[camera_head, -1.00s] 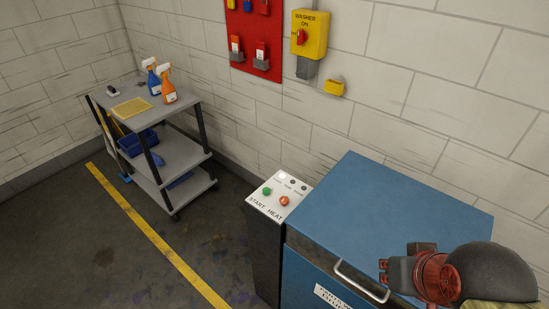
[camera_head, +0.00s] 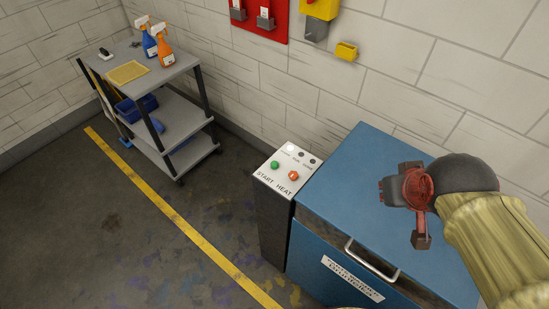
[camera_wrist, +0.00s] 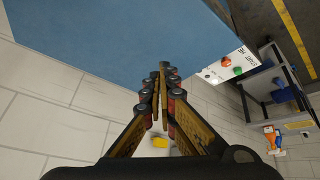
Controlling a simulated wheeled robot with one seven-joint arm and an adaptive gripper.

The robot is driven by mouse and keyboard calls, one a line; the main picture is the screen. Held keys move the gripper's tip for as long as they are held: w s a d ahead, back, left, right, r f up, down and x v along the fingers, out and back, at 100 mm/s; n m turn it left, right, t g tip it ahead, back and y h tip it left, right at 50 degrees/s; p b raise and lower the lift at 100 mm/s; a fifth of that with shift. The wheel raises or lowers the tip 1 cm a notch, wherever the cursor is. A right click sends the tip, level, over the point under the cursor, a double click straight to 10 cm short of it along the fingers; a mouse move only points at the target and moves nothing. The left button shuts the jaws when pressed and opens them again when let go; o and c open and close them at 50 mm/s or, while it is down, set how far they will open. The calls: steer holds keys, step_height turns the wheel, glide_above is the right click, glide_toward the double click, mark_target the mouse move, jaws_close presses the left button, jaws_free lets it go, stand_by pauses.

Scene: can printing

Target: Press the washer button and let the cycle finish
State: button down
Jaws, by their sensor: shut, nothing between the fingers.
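The washer (camera_head: 345,205) is a blue box with a flat lid, a metal handle (camera_head: 371,259) and a white label on its front. On its left stands a dark pedestal with a white, sloped control panel (camera_head: 284,176). The panel has a green START button (camera_head: 275,165), a red HEAT button (camera_head: 293,175) and small lamps along its top, one of them bright white. My gripper (camera_head: 384,192) is above the blue lid, right of the panel and apart from the buttons. In the wrist view its fingers (camera_wrist: 162,68) are shut and empty, and the panel (camera_wrist: 226,68) is to their right.
A grey cart (camera_head: 150,75) with spray bottles, a yellow cloth and a blue bin stands at the left by the wall. A yellow floor line (camera_head: 180,220) runs past it. A small yellow holder (camera_head: 346,51) is on the wall. The floor between the cart and pedestal is clear.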

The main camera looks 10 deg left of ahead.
steer(key=w+a+r+n+t+p, duration=0.1)
steer(key=w+a+n+p, duration=0.15)
steer(key=w, duration=0.35)
steer(key=w+a+r+n+p, duration=0.1)
steer(key=w+a+n+p, duration=0.15)
steer(key=w, duration=0.45)
steer(key=n+y+p, duration=0.6)
steer(key=n+p, duration=0.4)
steer(key=p, duration=0.3)
glide_above(273, 165)
step_height(273, 165, down, 12)
steer(key=shift+a, duration=0.1)
steer(key=shift+w, duration=0.1)
step_height(273, 165, down, 9)
steer(key=b, duration=0.7)
steer(key=shift+r+b, duration=0.15)
steer(key=shift+b, duration=0.15)
steer(key=shift+f, duration=0.2)
steer(key=shift+f+b, duration=0.25)
steer(key=shift+b, duration=0.15)
